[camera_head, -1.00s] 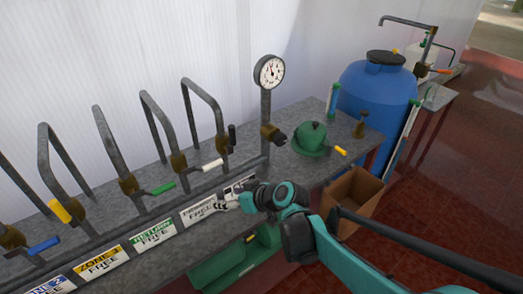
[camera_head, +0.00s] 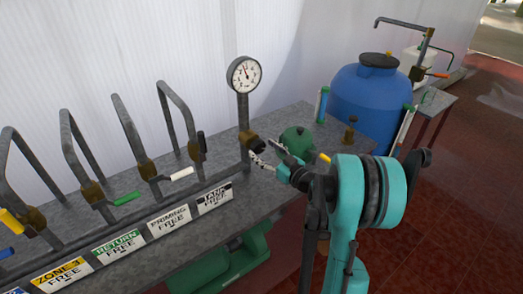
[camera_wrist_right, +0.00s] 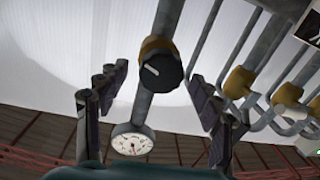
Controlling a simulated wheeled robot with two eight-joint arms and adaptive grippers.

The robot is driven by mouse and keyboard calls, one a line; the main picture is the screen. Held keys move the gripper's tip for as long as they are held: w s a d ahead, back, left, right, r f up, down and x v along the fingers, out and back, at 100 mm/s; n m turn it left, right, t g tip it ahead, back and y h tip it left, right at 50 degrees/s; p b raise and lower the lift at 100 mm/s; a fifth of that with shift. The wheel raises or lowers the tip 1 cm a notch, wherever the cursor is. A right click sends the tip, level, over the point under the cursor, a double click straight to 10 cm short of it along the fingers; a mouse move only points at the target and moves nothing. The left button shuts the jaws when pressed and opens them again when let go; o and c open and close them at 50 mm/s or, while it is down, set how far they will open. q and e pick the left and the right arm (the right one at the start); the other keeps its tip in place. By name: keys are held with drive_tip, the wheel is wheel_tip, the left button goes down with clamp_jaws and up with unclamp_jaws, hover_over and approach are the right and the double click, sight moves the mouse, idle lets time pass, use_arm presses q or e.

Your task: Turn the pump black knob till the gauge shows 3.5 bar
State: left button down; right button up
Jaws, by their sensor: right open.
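The black knob (camera_wrist_right: 160,72), with a white mark on its face, sits on a brass fitting of the grey pipe. In the head view the brass body (camera_head: 247,138) shows, and my right gripper's fingers partly cover the knob. The round white gauge (camera_head: 244,73) stands on top of the same pipe; its needle points roughly upward, and the reading is too small to tell. The gauge also shows in the wrist view (camera_wrist_right: 132,140). My right gripper (camera_head: 266,152) is open, its fingers at either side of the knob in the wrist view; contact cannot be told. My left gripper is out of view.
A row of pipe valves with coloured levers (camera_head: 124,198) stands to the left, behind label plates (camera_head: 117,244). A green lidded pump part (camera_head: 297,140) is just right of the gripper. A blue barrel (camera_head: 372,100) stands behind the bench's right end.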

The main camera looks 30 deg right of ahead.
drive_tip(key=shift+w+a, duration=0.15)
drive_tip(key=shift+w, duration=0.65)
drive_tip(key=c, duration=1.1)
drive_tip(key=shift+c, duration=0.2)
drive_tip(key=shift+m, duration=0.3)
drive_tip(key=m+b, duration=0.1)
drive_tip(key=m, duration=0.2)
drive_tip(key=shift+b, duration=0.35)
drive_tip(key=shift+m+b, duration=0.6)
drive_tip(key=shift+m, duration=1.6)
drive_tip(key=shift+t, duration=0.3)
